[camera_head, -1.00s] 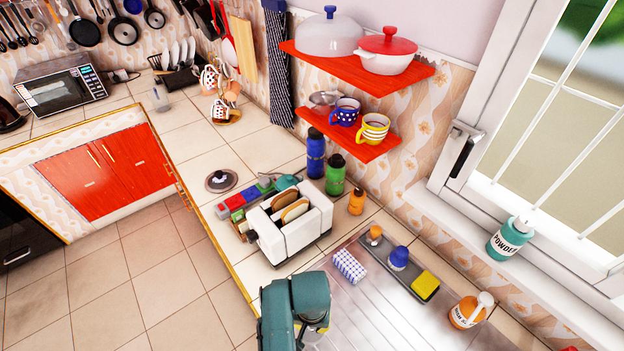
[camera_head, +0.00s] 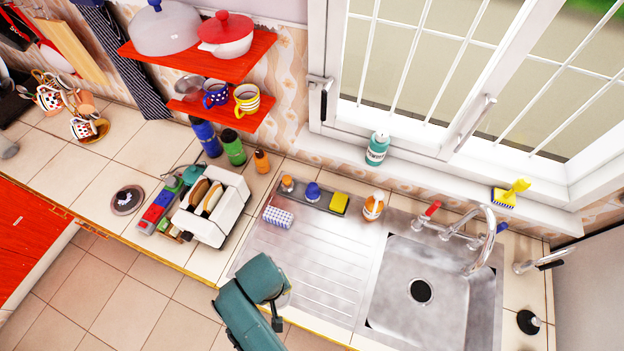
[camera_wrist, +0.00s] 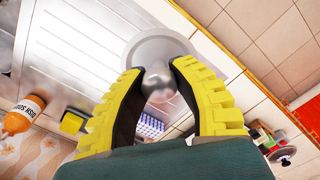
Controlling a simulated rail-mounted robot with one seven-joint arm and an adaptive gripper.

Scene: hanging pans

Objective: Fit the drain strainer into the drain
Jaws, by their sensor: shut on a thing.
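The drain strainer (camera_wrist: 155,46) is a silver-grey round piece with a wide rim and a rounded middle. My gripper (camera_wrist: 158,80) has yellow and black fingers, and in the wrist view they are closed on the strainer's rounded middle. The rim shows beyond the fingertips. The drain (camera_head: 421,291) is a dark round hole in the floor of the steel sink basin (camera_head: 400,255) at the lower right of the head view, and it looks open. My arm is at the bottom middle of the head view, left of the basin and apart from it. My fingers are hidden there.
The ribbed drainboard (camera_head: 310,260) lies between my arm and the basin. A curved faucet (camera_head: 490,235) rises at the basin's back right. A soap bottle (camera_head: 373,206), yellow sponge (camera_head: 339,203) and checked block (camera_head: 278,217) stand behind. A white toaster (camera_head: 222,222) is left.

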